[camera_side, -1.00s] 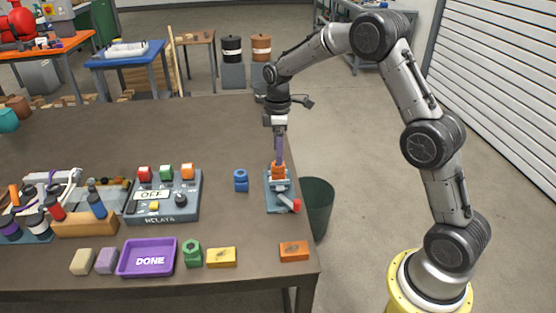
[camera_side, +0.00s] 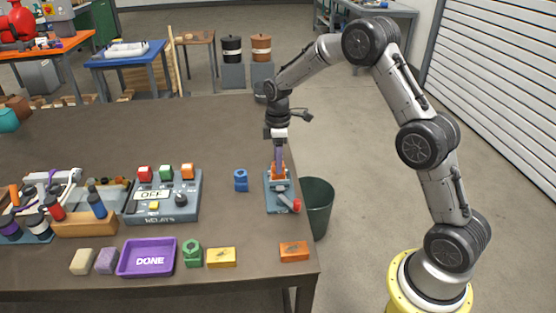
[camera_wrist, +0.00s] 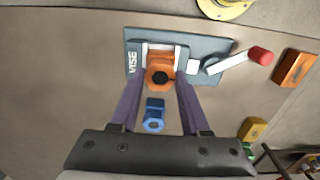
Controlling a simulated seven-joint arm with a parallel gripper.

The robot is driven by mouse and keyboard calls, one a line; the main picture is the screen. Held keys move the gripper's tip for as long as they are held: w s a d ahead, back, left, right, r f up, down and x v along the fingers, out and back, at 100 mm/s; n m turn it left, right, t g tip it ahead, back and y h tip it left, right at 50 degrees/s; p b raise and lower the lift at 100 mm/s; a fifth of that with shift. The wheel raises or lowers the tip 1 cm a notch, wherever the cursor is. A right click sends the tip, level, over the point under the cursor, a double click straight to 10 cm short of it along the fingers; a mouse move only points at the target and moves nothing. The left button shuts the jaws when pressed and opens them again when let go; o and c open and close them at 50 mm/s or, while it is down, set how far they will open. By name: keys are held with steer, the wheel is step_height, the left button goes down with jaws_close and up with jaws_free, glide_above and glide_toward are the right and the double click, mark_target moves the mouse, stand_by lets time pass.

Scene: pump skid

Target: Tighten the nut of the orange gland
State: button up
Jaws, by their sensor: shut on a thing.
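The orange gland (camera_side: 276,173) stands upright in the grey-blue vise (camera_side: 283,203) near the table's right edge. In the wrist view the gland (camera_wrist: 161,64) shows from above, with a dark hole in its nut (camera_wrist: 159,76). The vise's red-tipped handle (camera_side: 291,204) points toward the front right. My gripper (camera_side: 278,166) points down over the gland. Its two purple fingers are shut on the orange nut, one on each side. The fingers partly hide the gland in the side view.
A blue gland (camera_side: 241,180) stands left of the vise, and a green one (camera_side: 192,253) nearer the front. A relay box (camera_side: 165,197), a purple DONE tray (camera_side: 147,257), and yellow (camera_side: 221,257) and orange (camera_side: 294,251) blocks lie around.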

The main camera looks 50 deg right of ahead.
jaws_close()
steer(key=m, duration=0.4)
steer(key=shift+r+m, duration=0.1)
steer(key=shift+m, duration=0.2)
steer(key=m, duration=1)
steer(key=shift+m, duration=2.6)
